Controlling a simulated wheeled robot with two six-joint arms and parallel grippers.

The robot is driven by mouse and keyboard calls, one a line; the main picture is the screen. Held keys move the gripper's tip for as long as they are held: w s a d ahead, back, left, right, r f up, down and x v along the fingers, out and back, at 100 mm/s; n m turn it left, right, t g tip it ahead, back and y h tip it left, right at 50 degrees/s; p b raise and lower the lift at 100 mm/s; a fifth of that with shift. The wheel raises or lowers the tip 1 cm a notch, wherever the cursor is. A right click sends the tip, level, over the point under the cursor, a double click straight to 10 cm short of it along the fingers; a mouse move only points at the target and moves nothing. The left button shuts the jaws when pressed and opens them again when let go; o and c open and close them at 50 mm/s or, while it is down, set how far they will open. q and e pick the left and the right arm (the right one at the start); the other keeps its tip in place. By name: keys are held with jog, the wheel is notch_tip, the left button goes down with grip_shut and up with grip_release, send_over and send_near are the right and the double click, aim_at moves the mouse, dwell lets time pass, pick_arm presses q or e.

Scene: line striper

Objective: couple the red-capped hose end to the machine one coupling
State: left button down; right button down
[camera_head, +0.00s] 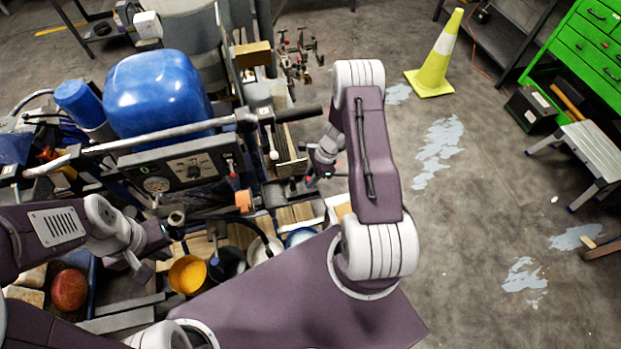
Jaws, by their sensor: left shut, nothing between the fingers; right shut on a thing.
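The line striper machine (180,165) stands at left centre, with a blue tank (158,92) and a dark control panel. My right gripper (312,172) is at the machine's right side, small and partly hidden by my own arm. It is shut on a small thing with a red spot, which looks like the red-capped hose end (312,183). I cannot tell whether this touches a coupling. My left gripper (146,266) is shut and empty, low in front of the machine. Which fitting is the machine one coupling is unclear at this size.
A yellow bucket (187,274), other pots and a black hose (250,222) lie below the machine. A bin with a red round object (69,290) is at lower left. A yellow-green cone (436,60) and grey step stool (590,150) stand right. The right floor is mostly clear.

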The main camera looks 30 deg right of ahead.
jog(key=shift+r+p, duration=0.4)
jog(key=shift+r, duration=0.2)
jog(key=shift+r+p, duration=1.65)
jog(key=shift+r, duration=0.4)
jog(key=shift+f, duration=0.1)
